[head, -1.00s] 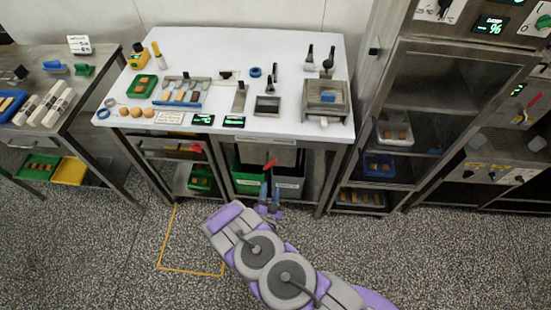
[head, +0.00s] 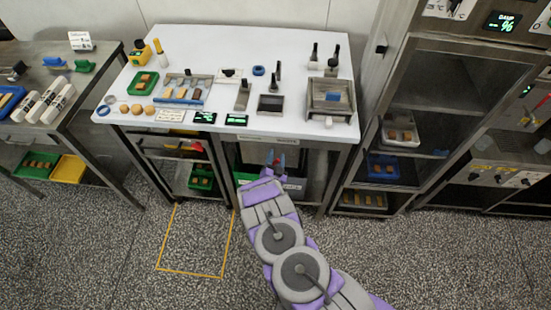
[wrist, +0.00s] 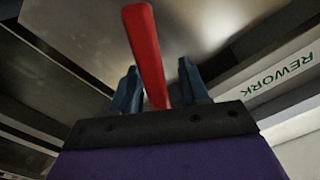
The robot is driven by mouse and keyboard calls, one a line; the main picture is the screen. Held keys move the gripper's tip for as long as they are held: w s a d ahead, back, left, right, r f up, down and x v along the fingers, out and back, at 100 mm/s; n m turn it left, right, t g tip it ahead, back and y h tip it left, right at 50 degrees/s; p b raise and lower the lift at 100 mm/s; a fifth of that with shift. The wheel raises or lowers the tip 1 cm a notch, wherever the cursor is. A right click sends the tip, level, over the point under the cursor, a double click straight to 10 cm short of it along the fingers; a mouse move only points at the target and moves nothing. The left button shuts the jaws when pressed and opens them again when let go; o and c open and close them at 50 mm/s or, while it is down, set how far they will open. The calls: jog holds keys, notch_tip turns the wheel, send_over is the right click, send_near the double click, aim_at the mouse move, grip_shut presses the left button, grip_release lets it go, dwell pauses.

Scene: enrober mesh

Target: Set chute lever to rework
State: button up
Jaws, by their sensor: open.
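The chute lever is a red bar. In the wrist view the red lever (wrist: 146,52) runs up between my two blue fingers, tilted to the left at the top. My gripper (wrist: 158,86) is open, with a finger on each side of the lever; contact is not clear. In the head view my gripper (head: 276,164) is under the front edge of the white-topped bench, and the lever is mostly hidden there. A pale strip lettered REWORK (wrist: 277,75) is to the right of the fingers in the wrist view.
The white-topped bench (head: 300,60) carries trays, tools and small displays. A second bench (head: 75,110) stands left and a metal rack (head: 405,110) right. Metal panels lie close around the gripper. The speckled floor in front is clear, with a yellow outline (head: 190,272).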

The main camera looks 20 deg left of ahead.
jog(key=shift+d+r, duration=0.1)
jog(key=shift+d, duration=0.1)
jog(key=shift+c, duration=0.6)
grip_shut()
